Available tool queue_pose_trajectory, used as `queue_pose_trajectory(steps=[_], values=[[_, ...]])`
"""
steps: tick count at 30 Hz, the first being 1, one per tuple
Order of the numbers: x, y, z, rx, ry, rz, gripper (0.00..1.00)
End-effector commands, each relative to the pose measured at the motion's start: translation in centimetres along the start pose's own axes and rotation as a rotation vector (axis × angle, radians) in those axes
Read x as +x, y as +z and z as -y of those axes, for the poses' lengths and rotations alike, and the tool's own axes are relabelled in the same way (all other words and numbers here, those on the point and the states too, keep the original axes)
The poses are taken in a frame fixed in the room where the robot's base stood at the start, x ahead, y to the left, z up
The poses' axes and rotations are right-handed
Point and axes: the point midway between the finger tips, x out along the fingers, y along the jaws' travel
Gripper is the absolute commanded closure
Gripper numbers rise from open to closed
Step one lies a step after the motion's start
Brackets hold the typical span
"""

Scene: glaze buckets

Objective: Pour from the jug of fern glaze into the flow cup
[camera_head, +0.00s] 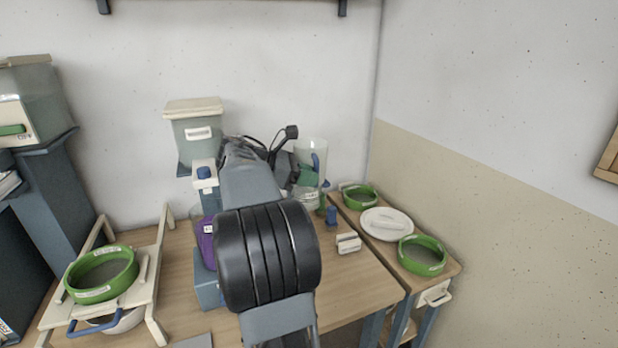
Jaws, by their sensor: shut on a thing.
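A clear jug (312,152) with green glaze low inside and a blue part on its side stands out against the back wall, right of my arm. My gripper (288,168) is at the jug's left side, shut on it, though my arm hides most of the jaws. The jug looks close to upright. I cannot tell whether its base touches the table. I cannot pick out the flow cup for certain; a small blue piece (331,215) stands just right of the jug's base, and my arm hides part of the table.
A lidded grey-green container (197,133) and a purple-fronted item (208,238) stand left of my arm. A green-rimmed sieve (101,274) sits on a cream rack at left. At right are two green sieves (423,256), a white lid (387,224) and a cream block (348,243). The front-right tabletop is clear.

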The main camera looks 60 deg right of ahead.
Motion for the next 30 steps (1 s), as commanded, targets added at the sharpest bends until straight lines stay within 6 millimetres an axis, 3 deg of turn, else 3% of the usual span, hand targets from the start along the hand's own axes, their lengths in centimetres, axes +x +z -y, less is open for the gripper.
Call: queue_pose_trajectory(steps=[5,7,25,30], values=[[0.6,-1.1,0.1,0.004,-0.001,0.002,1.00],[0.1,0.2,0.2,-0.030,-0.016,0.002,1.00],[-1.1,3.1,0.7,-0.299,-0.130,0.000,1.00],[-0.5,1.5,0.8,-0.352,-0.151,-0.001,1.00]])
